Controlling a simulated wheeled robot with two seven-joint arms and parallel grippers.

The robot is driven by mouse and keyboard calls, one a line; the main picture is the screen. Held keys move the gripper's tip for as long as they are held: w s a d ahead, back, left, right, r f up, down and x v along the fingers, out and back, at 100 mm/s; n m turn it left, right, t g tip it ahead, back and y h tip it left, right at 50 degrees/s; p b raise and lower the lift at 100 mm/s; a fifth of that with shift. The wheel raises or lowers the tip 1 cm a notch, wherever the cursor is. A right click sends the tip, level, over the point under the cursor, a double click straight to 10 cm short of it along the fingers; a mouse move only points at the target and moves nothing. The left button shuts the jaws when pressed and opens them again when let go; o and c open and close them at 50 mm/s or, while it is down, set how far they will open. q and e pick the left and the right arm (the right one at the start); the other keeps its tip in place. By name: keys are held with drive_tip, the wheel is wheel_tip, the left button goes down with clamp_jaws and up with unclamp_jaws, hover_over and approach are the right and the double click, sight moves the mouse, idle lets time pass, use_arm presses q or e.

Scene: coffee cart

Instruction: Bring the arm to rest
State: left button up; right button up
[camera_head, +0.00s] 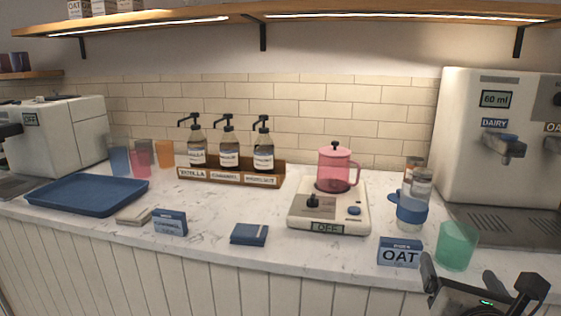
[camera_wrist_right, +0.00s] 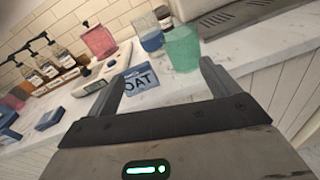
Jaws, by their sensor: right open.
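My right gripper (camera_head: 480,288) is open and empty at the lower right of the head view, in front of the counter's front edge. Its two spread fingers also show in the right wrist view (camera_wrist_right: 160,88). Beyond them in that view are the blue and white OAT card (camera_wrist_right: 128,86) and the green cup (camera_wrist_right: 182,48), both apart from the fingers as far as I can tell. In the head view the OAT card (camera_head: 400,252) and the green cup (camera_head: 456,246) stand on the counter just behind the gripper. My left gripper is not in view.
The pale counter (camera_head: 270,210) holds a pink jug (camera_head: 338,168) on a scale-like base marked OFF (camera_head: 328,212), a jar with a blue band (camera_head: 411,205), pump bottles in a wooden rack (camera_head: 230,178), and a blue tray (camera_head: 88,194). A dispenser (camera_head: 490,90) stands right.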

drive_tip(key=s+a+f+m+g+y, duration=0.25)
drive_tip(key=a+f+m, duration=0.2)
drive_tip(key=f, duration=0.35)
drive_tip(key=s+a+f+m+g+y, duration=0.1)
drive_tip(key=a+f+m+y, duration=0.2)
drive_tip(key=f+m, duration=0.4)
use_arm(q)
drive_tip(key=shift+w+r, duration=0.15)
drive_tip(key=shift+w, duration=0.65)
use_arm(e)
drive_tip(key=s+a+f+m+g+y, duration=0.2)
drive_tip(key=s+a+f+m, duration=0.5)
drive_tip(key=m, duration=0.9)
drive_tip(key=s+f+y, duration=0.1)
drive_tip(key=s+f, duration=0.2)
drive_tip(key=shift+a+f+m, duration=0.35)
drive_tip(key=shift+a+f, duration=0.05)
